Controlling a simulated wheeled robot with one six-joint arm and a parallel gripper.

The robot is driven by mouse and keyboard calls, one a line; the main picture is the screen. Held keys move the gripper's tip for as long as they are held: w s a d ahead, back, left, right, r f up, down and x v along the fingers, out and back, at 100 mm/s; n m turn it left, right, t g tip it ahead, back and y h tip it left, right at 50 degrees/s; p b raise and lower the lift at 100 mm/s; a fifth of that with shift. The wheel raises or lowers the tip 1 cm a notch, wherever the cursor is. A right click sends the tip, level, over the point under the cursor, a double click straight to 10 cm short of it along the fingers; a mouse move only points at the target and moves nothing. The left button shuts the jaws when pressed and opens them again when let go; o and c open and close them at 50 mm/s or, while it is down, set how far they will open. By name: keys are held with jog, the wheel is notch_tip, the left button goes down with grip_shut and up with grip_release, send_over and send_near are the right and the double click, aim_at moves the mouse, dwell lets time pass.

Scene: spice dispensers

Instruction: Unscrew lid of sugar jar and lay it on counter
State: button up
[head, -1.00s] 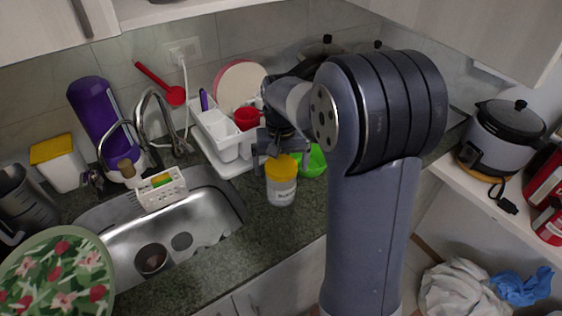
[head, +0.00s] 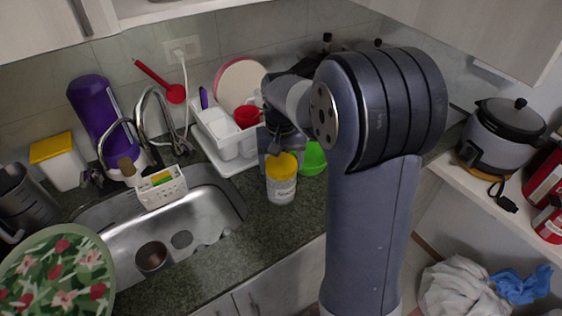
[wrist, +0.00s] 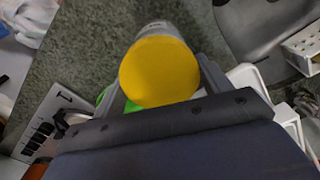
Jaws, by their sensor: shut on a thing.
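The sugar jar (head: 281,189) is a clear-looking jar with a pale label and a yellow lid (head: 281,165). It stands upright on the granite counter, right of the sink. My gripper (head: 276,153) reaches down to the lid and is shut on it. In the wrist view the round yellow lid (wrist: 160,72) lies between the two fingers, with a little of the jar (wrist: 158,30) beyond it. The lid still sits on the jar's top. The far finger's contact is partly hidden in the head view.
A white dish rack (head: 222,134) with a red cup (head: 247,116) and a green bowl (head: 313,158) stand close behind the jar. The steel sink (head: 205,214) is to the left. Bare counter (head: 256,238) lies in front of the jar.

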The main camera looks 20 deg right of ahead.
jog(key=n+p, duration=0.1)
jog(key=n, duration=0.5)
jog(key=shift+r+n, duration=0.15)
jog(key=shift+n, duration=0.15)
jog(key=shift+n+p, duration=0.3)
jog(key=shift+n, duration=0.8)
jog(key=n+p, duration=0.1)
jog(key=n, duration=0.8)
jog(key=shift+a, duration=0.1)
jog(key=shift+n, duration=0.3)
